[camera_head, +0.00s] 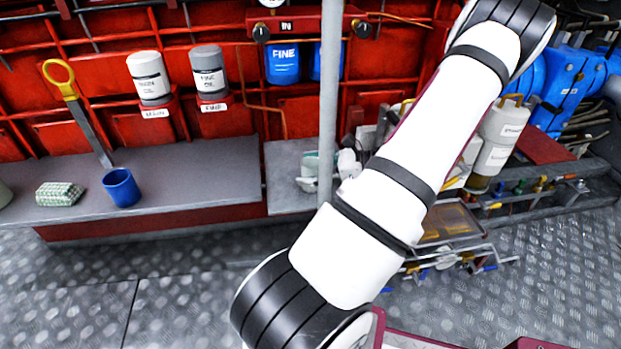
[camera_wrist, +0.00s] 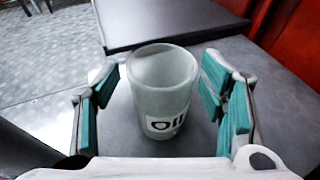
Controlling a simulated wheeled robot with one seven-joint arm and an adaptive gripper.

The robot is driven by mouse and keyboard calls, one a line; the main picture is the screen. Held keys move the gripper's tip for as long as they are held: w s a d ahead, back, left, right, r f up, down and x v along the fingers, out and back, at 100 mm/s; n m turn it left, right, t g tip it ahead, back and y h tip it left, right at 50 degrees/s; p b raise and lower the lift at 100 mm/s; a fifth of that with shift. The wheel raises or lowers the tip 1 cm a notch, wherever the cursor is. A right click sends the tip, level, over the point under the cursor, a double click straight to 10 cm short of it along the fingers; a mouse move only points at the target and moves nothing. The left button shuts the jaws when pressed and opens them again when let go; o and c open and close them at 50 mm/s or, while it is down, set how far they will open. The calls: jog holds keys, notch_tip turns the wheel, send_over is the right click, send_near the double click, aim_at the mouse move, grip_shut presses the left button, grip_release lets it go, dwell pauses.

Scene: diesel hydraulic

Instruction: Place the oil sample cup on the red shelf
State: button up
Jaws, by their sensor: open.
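The oil sample cup (camera_wrist: 165,95) is a frosted pale cup with a partly visible dark "OIL" label. It stands upright on the grey bench top (camera_wrist: 222,140), centred between the teal pads of my gripper (camera_wrist: 160,78) in the wrist view. The jaws are open, one on each side, with visible gaps to the cup. In the head view my gripper (camera_head: 328,165) is low over the bench, partly behind a grey pole and my arm; I cannot make out the cup there. A flat red surface (camera_head: 537,144) lies at the right; I cannot tell whether it is the red shelf.
A vertical grey pole (camera_head: 330,90) stands in front of my gripper. A blue cup (camera_head: 122,187), folded cloth (camera_head: 60,194) and yellow-handled tool (camera_head: 88,125) are at the left. Two filter canisters (camera_head: 150,77) (camera_head: 209,73) sit on the red wall. Blue machinery (camera_head: 568,85) is at the right.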

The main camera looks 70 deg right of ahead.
jog(key=c, duration=1.2)
jog(key=shift+c, duration=0.2)
